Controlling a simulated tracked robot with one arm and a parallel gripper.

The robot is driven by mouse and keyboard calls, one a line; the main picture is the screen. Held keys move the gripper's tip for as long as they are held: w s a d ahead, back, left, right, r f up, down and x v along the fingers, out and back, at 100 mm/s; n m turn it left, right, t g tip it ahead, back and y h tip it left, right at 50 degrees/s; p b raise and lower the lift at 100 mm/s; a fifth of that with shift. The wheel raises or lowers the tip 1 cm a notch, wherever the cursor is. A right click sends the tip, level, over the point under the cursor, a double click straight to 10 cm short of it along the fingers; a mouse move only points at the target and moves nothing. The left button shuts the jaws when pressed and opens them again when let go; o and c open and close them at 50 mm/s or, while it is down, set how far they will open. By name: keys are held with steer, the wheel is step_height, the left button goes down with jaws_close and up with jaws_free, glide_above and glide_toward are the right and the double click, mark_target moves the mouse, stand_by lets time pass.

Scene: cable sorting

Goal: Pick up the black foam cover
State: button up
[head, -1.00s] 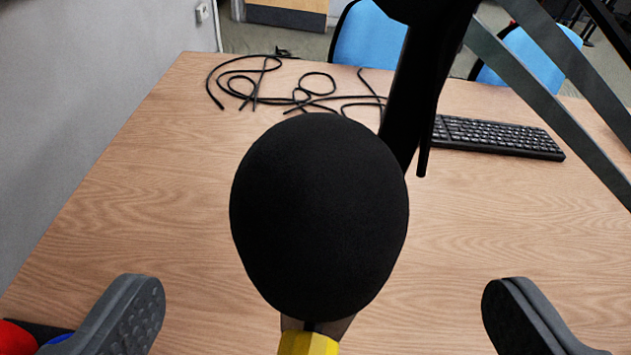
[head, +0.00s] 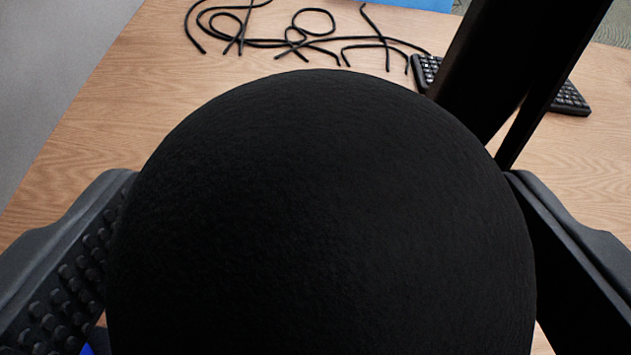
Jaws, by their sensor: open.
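The black foam cover (head: 320,215) is a large rounded dark shape that fills the lower middle of the head view. My gripper (head: 318,250) is open, with one finger on each side of the cover. The left finger's studded pad is close against the cover's left edge, and the right finger is close to its right edge. I cannot tell whether either finger touches it. The lower part of the cover and what it sits on are out of view or hidden.
A dark post (head: 515,60) rises just behind the cover on the right. A black keyboard (head: 570,98) lies partly hidden behind it. Several black cables (head: 290,42) lie on the wooden table (head: 120,110) at the back. The table's left part is clear, with a grey wall beyond.

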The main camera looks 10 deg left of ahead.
steer(key=shift+w+f, duration=0.1)
steer(key=shift+w, duration=0.05)
steer(key=c, duration=1)
steer(key=shift+c, duration=0.2)
step_height(320, 180, up, 28)
steer(key=p, duration=0.1)
steer(key=shift+f, duration=0.2)
stand_by(1.7)
steer(key=shift+f, duration=0.15)
